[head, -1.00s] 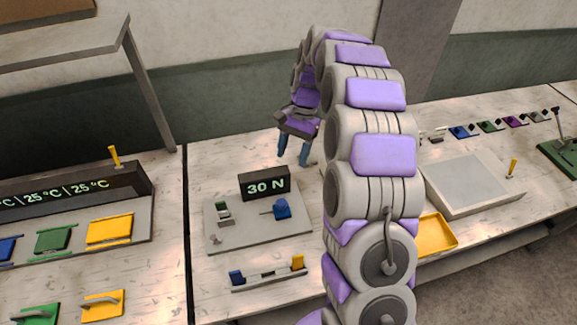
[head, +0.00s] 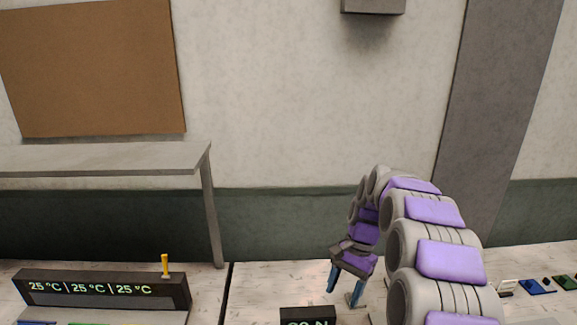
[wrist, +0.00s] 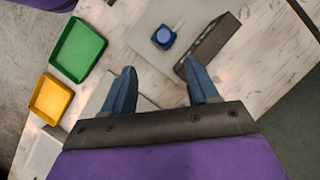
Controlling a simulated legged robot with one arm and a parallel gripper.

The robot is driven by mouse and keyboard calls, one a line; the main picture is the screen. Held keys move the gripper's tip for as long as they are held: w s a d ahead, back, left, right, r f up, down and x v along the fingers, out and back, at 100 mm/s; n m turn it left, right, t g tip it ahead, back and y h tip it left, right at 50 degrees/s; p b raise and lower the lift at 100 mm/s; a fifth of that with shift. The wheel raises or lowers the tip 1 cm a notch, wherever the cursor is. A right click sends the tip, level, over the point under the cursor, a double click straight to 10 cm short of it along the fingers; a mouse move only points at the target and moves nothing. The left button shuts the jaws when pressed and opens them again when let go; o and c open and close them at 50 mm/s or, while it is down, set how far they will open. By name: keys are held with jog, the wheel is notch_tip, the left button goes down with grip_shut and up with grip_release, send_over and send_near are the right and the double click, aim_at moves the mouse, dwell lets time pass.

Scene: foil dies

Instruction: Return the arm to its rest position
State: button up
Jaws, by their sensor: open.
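My arm, grey with purple pads, rises at the right of the head view and bends over so that its end hangs down above the bench. My gripper (head: 345,288) has two blue fingers that point down, spread apart with nothing between them. In the wrist view my gripper (wrist: 160,92) is also open and empty. Beyond its fingers are a grey plate (wrist: 142,36) with a blue knob (wrist: 163,37) and a dark display box (wrist: 212,42). The fingers appear clear of these things.
A green tray (wrist: 77,48) and a yellow tray (wrist: 52,98) lie at the left in the wrist view. In the head view a temperature display (head: 105,290) stands at the lower left, below a raised shelf (head: 110,158).

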jog(key=s+a+r+n+t+h, duration=0.1)
jog(key=s+a+r+n, duration=0.15)
jog(key=s, duration=0.95)
jog(key=s+a+r+n+h, duration=0.1)
jog(key=s+r+n, duration=0.25)
jog(key=s, duration=0.95)
jog(key=s+d+f+n+h, duration=0.1)
jog(key=s+f+n, duration=0.1)
jog(key=s, duration=0.9)
jog(key=shift+d+f, duration=0.25)
jog(key=shift+f, duration=0.45)
